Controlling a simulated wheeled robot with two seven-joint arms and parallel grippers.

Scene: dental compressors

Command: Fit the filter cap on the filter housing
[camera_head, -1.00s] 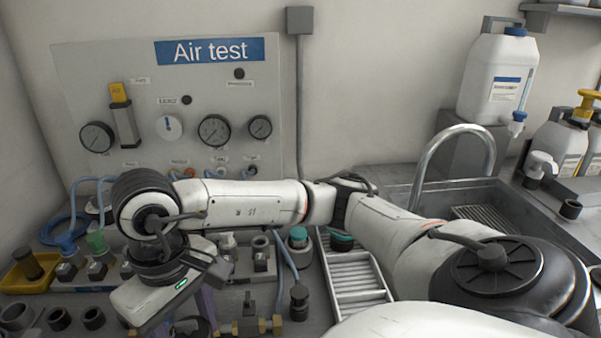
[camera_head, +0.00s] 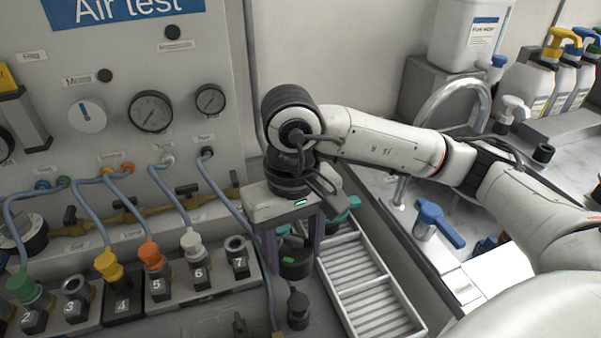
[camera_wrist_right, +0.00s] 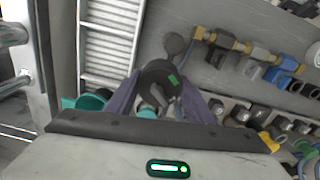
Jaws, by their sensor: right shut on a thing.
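My right gripper (camera_head: 295,250) points down with its purple fingers shut on a dark round piece with a green mark, which looks like the filter cap (camera_head: 296,268). In the right wrist view the cap (camera_wrist_right: 158,78) sits between the fingertips. A teal part (camera_head: 346,207) shows just right of the gripper, and a teal part (camera_wrist_right: 147,110) shows partly behind the cap in the wrist view. Either may belong to the filter housing; I cannot tell which. Whether the cap touches anything below is hidden. My left gripper is out of view.
A ribbed white tray (camera_head: 385,318) lies right of the gripper. Numbered blocks with hose fittings (camera_head: 198,268) stand to its left, with blue hoses up to the gauge panel (camera_head: 120,60). A small dark fitting (camera_head: 298,310) stands in front. The sink tap (camera_head: 455,92) is at the right.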

